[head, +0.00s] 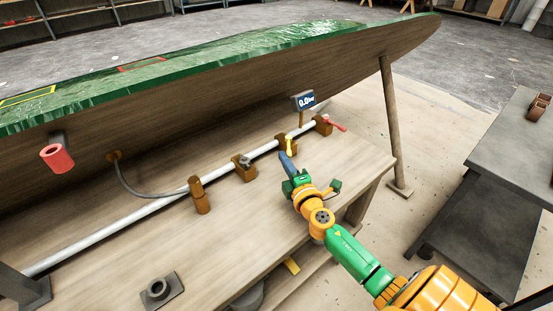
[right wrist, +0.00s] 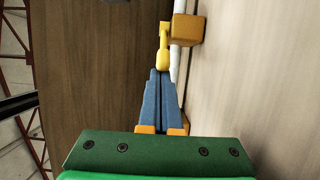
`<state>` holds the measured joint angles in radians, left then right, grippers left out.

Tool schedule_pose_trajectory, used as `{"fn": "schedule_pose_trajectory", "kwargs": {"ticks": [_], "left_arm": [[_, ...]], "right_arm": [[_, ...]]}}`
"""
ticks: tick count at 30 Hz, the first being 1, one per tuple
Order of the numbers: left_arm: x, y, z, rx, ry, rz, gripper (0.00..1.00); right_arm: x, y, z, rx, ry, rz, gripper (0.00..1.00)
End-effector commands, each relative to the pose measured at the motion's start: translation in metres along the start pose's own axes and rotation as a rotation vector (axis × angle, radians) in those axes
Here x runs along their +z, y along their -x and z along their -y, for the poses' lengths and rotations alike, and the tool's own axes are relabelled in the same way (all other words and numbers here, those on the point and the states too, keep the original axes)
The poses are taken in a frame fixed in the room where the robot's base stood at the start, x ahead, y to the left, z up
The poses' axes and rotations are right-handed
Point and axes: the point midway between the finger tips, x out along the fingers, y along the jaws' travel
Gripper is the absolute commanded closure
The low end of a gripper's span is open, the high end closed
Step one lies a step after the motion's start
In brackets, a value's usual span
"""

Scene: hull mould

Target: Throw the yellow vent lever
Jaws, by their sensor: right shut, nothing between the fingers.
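The yellow vent lever (head: 289,146) stands on a brown valve block on the white pipe (head: 215,180) at the bench's far side. In the right wrist view the lever (right wrist: 163,50) hangs from its yellow-brown block (right wrist: 188,29), its rounded end just beyond my fingertips. My right gripper (head: 283,157) has its blue fingers shut with nothing between them. The fingertips (right wrist: 160,72) are very close to the lever's end; I cannot tell whether they touch it. My left gripper is not in view.
A red lever (head: 336,124) and a dark-handled valve (head: 244,164) sit on either side along the pipe. A gauge display (head: 304,100) stands behind, under the green-topped wooden hull (head: 240,95). A brown peg (head: 199,196) stands at left.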

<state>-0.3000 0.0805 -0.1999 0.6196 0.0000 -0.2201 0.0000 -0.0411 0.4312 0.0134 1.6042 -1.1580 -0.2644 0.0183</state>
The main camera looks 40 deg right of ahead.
Motion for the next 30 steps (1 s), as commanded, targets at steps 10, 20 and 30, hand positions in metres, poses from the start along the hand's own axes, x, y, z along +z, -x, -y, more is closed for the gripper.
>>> {"fn": "schedule_pose_trajectory", "kwargs": {"ticks": [10, 20, 30], "left_arm": [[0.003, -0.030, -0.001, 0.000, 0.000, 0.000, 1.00], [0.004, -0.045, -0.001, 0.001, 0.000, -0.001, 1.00], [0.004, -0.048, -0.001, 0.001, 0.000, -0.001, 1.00]], "right_arm": [[0.027, 0.009, 0.005, 0.000, -0.002, -0.195, 1.00], [0.048, 0.011, 0.003, 0.000, 0.001, -0.306, 1.00], [0.064, 0.010, 0.001, 0.000, -0.001, -0.305, 1.00]]}}
